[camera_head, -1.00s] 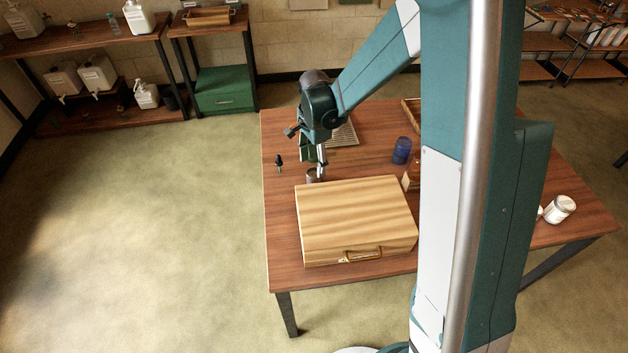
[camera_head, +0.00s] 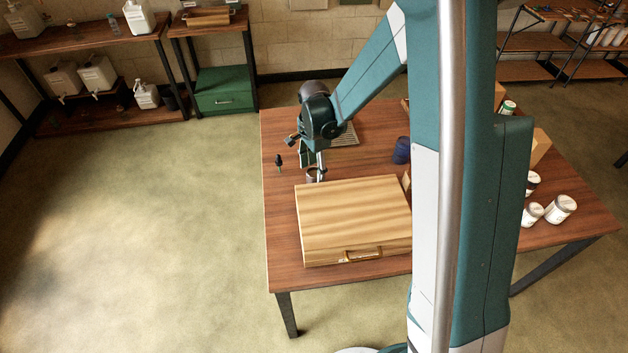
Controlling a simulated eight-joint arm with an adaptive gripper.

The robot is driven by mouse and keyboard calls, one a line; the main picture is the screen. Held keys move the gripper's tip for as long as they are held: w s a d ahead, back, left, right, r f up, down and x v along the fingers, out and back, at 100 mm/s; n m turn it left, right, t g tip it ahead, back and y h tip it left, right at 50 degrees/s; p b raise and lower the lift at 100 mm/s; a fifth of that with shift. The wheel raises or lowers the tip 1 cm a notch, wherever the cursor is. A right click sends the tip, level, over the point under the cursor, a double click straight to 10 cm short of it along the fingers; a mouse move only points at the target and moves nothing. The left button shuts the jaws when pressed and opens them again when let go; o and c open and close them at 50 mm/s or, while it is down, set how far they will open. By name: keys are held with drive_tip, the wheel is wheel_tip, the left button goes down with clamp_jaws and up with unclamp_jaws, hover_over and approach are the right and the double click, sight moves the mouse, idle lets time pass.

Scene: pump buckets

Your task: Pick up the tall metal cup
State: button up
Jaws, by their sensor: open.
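The metal cup (camera_head: 312,175) stands on the wooden table, just behind the wooden case. Only its upper part shows; the case hides its lower part. My gripper (camera_head: 316,171) points down at the cup, with a finger in front of or over its rim. The gripper is open. I cannot tell whether it touches the cup or how the fingers sit around it.
The large wooden case (camera_head: 353,222) lies right in front of the cup. A small dark bottle (camera_head: 279,161) stands to the left, a blue cup (camera_head: 402,150) to the right. A slatted rack (camera_head: 346,136) lies behind. White jars (camera_head: 560,209) stand at the right. My arm hides the middle right.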

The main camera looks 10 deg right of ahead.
sight(314, 176)
drive_tip(key=shift+a+f+b, duration=0.1)
drive_tip(key=shift+f+b, duration=0.2)
drive_tip(key=shift+f, duration=1.85)
drive_tip(key=c, duration=1)
